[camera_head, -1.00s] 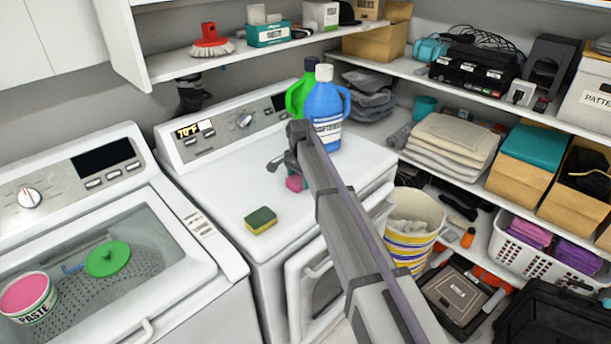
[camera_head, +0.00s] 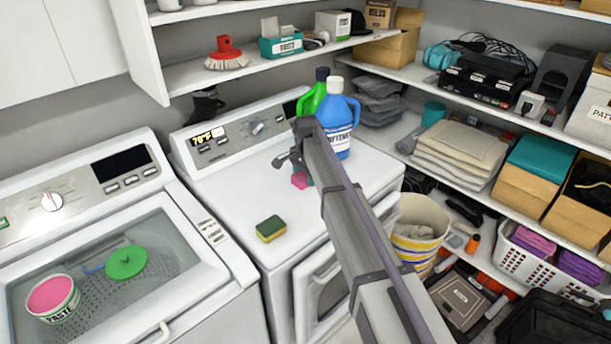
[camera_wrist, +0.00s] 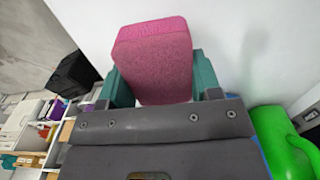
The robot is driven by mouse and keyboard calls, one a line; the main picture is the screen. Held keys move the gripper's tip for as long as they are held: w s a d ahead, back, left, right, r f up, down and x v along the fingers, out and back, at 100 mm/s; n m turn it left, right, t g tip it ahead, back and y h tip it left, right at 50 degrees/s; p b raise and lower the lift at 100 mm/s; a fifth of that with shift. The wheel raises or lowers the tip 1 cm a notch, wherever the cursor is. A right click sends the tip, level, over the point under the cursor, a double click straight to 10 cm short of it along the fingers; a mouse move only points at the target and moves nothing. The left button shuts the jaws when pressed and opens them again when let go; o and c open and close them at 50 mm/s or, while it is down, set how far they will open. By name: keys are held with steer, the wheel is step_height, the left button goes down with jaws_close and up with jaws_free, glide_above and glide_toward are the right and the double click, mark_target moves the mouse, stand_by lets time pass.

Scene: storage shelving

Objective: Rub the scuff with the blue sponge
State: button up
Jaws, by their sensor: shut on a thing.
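My gripper (camera_head: 300,170) is over the top of the right white machine (camera_head: 250,185), with its teal fingers (camera_wrist: 120,88) closed on the two sides of a pink sponge (camera_wrist: 155,60). The pink sponge also shows as a small patch below my gripper in the head view (camera_head: 299,180). A gap between it and the machine top cannot be judged. A yellow and green sponge (camera_head: 270,228) lies on the machine's front part. I see no blue sponge. No clear scuff shows; a faint grey patch (camera_wrist: 255,45) on the white surface in the wrist view may be shadow.
A blue bottle (camera_head: 338,112) and a green bottle (camera_head: 312,98) stand close behind my gripper. Shelves line the back and right. The machine top's left part is clear.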

step_height(320, 180, up, 3)
steer(key=p, duration=0.3)
steer(key=shift+r, duration=0.1)
steer(key=shift+f, duration=0.2)
